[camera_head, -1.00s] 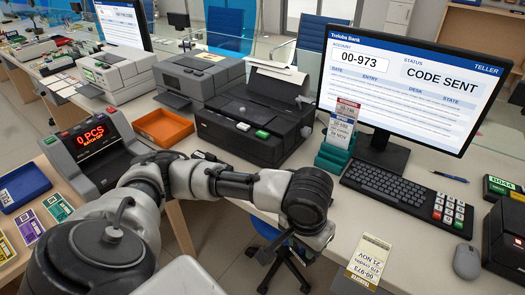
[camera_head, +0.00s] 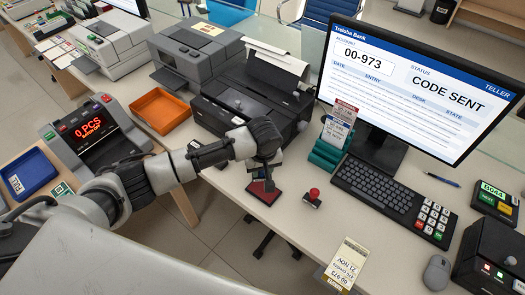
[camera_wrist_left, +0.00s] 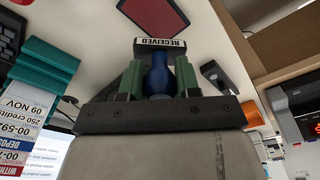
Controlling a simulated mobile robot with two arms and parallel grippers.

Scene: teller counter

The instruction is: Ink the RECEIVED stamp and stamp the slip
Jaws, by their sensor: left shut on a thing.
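My left gripper (camera_head: 266,165) is shut on the RECEIVED stamp. In the left wrist view the stamp's blue handle (camera_wrist_left: 158,76) stands between the green fingers (camera_wrist_left: 159,82), and its RECEIVED label (camera_wrist_left: 160,44) faces the camera. The red ink pad (camera_head: 263,192) lies on the counter just below the gripper; it also shows in the wrist view (camera_wrist_left: 154,14), beyond the stamp's head. I cannot tell whether stamp and pad touch. The printed slip (camera_head: 348,262) lies at the counter's front edge, right of the gripper. My right gripper is not in view.
A small red-knobbed stamp (camera_head: 313,197) stands right of the pad. A black printer (camera_head: 250,108) is behind the gripper, and a green slip holder (camera_head: 327,153) and keyboard (camera_head: 380,194) are to the right. Counter between pad and slip is mostly clear.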

